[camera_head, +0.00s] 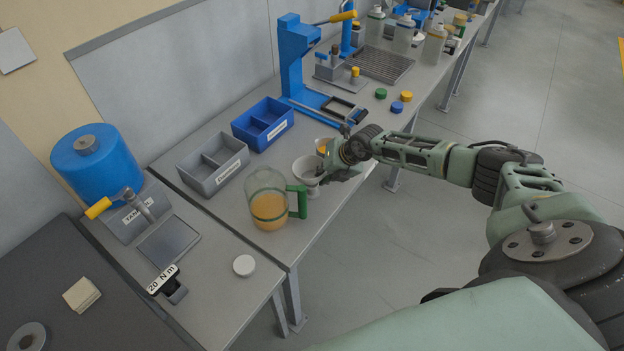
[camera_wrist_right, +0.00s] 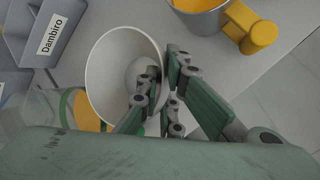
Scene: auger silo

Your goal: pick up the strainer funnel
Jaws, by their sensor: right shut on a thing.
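The strainer funnel (camera_head: 307,167) is a white, bowl-shaped funnel over the table near its front edge, just right of the jug. My right gripper (camera_head: 326,171) is shut on its rim at the right side. In the right wrist view the funnel's open white bowl (camera_wrist_right: 112,72) faces the camera, and the green fingers (camera_wrist_right: 165,88) pinch its wall. The lower part of the funnel is partly hidden, and I cannot tell if it touches the table. My left gripper is not in view.
A clear jug (camera_head: 268,206) with orange liquid and green handle stands close left of the funnel. A grey cup with a yellow handle (camera_wrist_right: 250,27) is close behind. Grey (camera_head: 213,181) and blue (camera_head: 244,131) bins stand toward the wall. A white lid (camera_head: 244,265) lies near the front edge.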

